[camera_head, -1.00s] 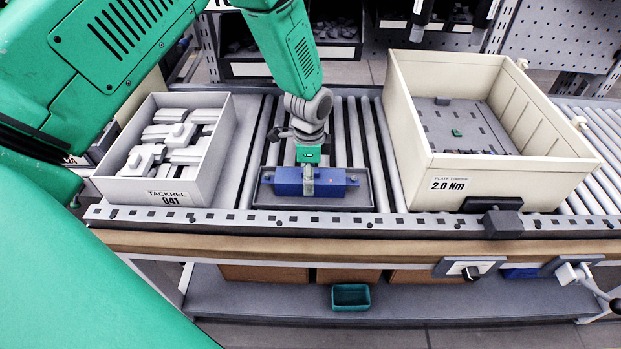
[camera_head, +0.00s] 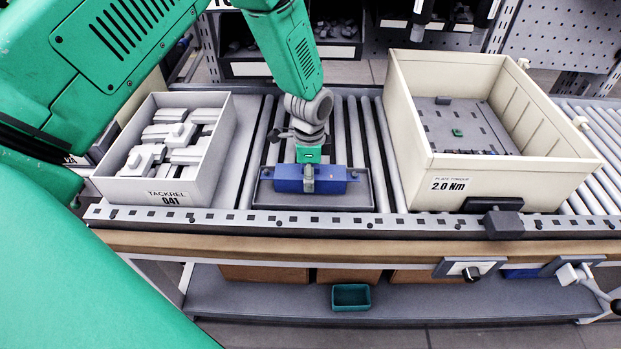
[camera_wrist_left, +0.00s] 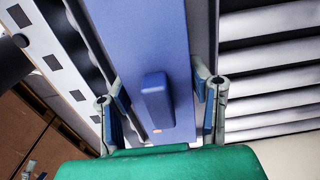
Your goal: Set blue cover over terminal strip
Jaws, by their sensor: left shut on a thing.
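The blue cover (camera_head: 328,187) is a long block over the shallow grey tray on the rollers in the head view. My left gripper (camera_head: 309,184) reaches down from above and is shut around its middle. In the left wrist view the blue cover (camera_wrist_left: 156,45) runs away from the camera, with a raised rib on top. The left gripper's fingers (camera_wrist_left: 160,105) stand on both sides of it. No terminal strip can be made out under the cover; the cover and gripper hide that spot. The right gripper is not in view.
A grey bin (camera_head: 224,145) of light parts stands to the left. A large cream crate (camera_head: 570,147) marked 2.0 Nm stands to the right, with a dark plate inside. The shallow tray (camera_head: 345,203) lies between them, near the conveyor's front rail (camera_head: 400,222).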

